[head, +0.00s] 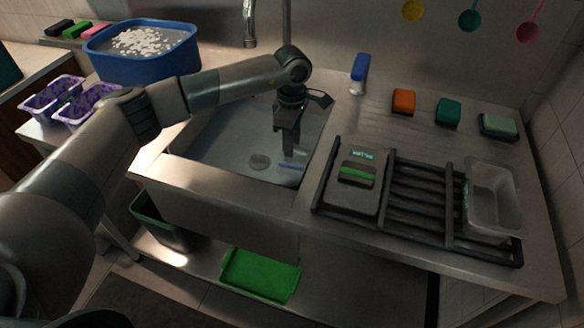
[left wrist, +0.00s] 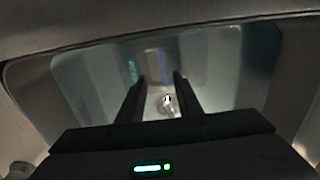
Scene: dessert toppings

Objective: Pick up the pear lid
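A pale lid with a blue-violet handle bar (head: 291,166) lies low in the sink, and its small green label is too blurred to read. In the left wrist view the handle bar (left wrist: 166,62) shows beyond my fingertips. I cannot confirm that this is the pear lid. My left gripper (head: 287,148) points down into the sink above and beside this lid. Its fingers (left wrist: 157,78) stand apart with nothing between them. A grey lid with a green handle (head: 357,175) rests on the rack; its label seems to read PLUM. My right gripper is not in view.
The sink's walls and front rim (head: 215,187) surround my left gripper. A dark rack (head: 415,200) holds a clear container (head: 492,205) at right. A blue tub (head: 150,75) and purple-patterned baskets (head: 88,104) stand left. A blue-topped bottle (head: 359,72) and sponges stand behind the rack.

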